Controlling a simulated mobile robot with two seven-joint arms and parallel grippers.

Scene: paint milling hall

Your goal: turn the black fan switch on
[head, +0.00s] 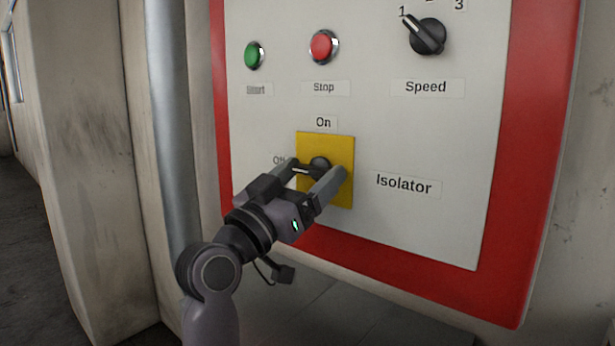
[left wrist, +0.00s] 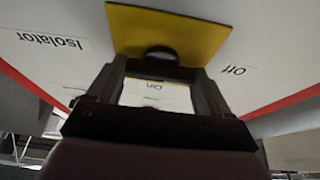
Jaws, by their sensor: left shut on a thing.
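The black switch (head: 320,162) sits on a yellow plate (head: 343,148) low on the panel. An "On" label is above the plate, a partly hidden "Off" label is to its left, and an "Isolator" label is to its right. My left gripper (head: 318,172) reaches up from below and is shut on the black switch, one finger on each side. The switch (left wrist: 160,54) also shows between the fingers in the left wrist view, against the yellow plate (left wrist: 135,22). The fingers hide much of the handle, so I cannot tell its exact angle. My right gripper is not in view.
Above on the panel (head: 270,120) are a green button (head: 255,55), a red Stop button (head: 323,47) and a black Speed knob (head: 428,37) pointing near 1. A red border (head: 537,180) surrounds the panel. A grey vertical pipe (head: 173,120) stands to the left.

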